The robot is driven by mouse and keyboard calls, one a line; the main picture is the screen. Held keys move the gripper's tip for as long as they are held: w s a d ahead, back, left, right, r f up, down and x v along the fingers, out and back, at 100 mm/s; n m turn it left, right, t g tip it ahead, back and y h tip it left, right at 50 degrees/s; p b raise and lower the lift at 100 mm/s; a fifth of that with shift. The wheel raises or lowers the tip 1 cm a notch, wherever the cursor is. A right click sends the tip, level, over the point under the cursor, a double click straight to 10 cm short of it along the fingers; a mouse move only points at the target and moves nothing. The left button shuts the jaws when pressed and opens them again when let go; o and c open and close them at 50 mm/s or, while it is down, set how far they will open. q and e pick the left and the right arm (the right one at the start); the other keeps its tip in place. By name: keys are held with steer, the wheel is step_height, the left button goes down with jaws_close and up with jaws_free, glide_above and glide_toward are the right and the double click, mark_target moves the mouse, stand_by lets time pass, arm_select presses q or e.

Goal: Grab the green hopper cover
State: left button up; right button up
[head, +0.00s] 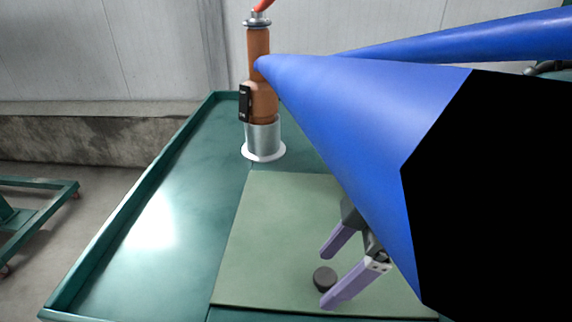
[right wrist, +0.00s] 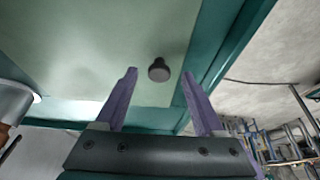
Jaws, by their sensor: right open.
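The green hopper cover (head: 275,225) is a flat, pale green panel lying on the dark green hopper top. A small round black knob (head: 324,278) stands on it near its front edge. My right gripper (head: 327,279) is open, with its two purple fingers apart around the knob's place in the head view. In the right wrist view the cover (right wrist: 75,45) fills the upper left. There the knob (right wrist: 159,70) appears between the open fingertips (right wrist: 159,74), with no visible contact. My blue arm hides the cover's right side in the head view. My left gripper is not in view.
An orange and silver cylindrical device (head: 262,100) with a white base ring stands behind the cover. The hopper top has a raised dark green rim (head: 130,205). A green frame (head: 30,210) stands on the floor at left. The surface left of the cover is clear.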

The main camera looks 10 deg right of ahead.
steer(key=shift+w+a+f, duration=0.1)
steer(key=shift+a+f, duration=0.05)
steer(key=shift+f, duration=0.35)
steer(key=shift+c, duration=0.2)
jaws_close()
